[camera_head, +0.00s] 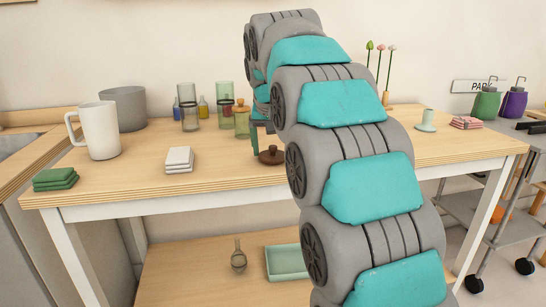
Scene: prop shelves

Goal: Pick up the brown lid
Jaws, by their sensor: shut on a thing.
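The brown lid (270,158) is a dark round disc with a knob on top, at the middle of the wooden table near its front edge. My gripper (268,143) points down right above it, shut on the lid at its knob. My own arm links hide the right side of the gripper and part of the lid. I cannot tell whether the lid touches the tabletop or hangs just over it.
On the table (120,185) stand a white mug (98,130), grey pot (124,107), white cloths (179,160), green cloths (55,179), glasses (189,113) and an amber-lidded jar (241,122). A green tray (286,262) lies on the lower shelf. The table's front middle is clear.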

